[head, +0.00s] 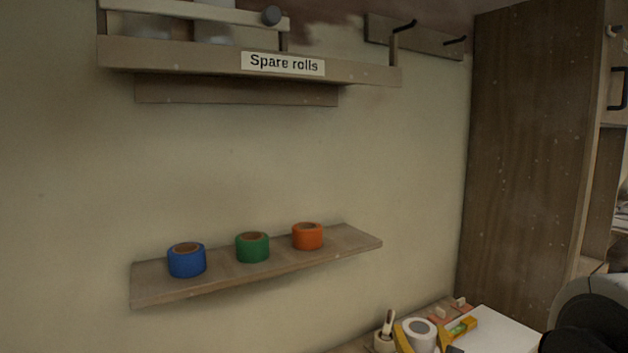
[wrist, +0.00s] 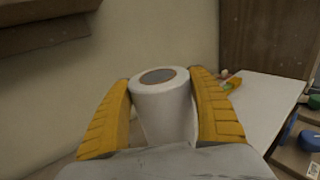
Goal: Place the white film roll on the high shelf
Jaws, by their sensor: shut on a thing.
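The white film roll (wrist: 163,108) stands upright between the yellow fingers of my gripper (wrist: 163,80), which are shut on its two sides. In the head view the roll (head: 420,334) and the gripper (head: 422,338) show at the bottom edge, right of centre, well below both shelves. The high shelf (head: 180,57), with a "Spare rolls" label (head: 283,64), is on the wall at the top left. Pale objects behind the rail are partly cut off by the frame.
A lower shelf (head: 215,282) holds a blue roll (head: 187,260), a green roll (head: 252,247) and an orange roll (head: 307,236). A hook board (head: 432,42) and a tall wooden cabinet (head: 525,130) stand to the right. A white-topped surface (head: 500,335) carries small tools.

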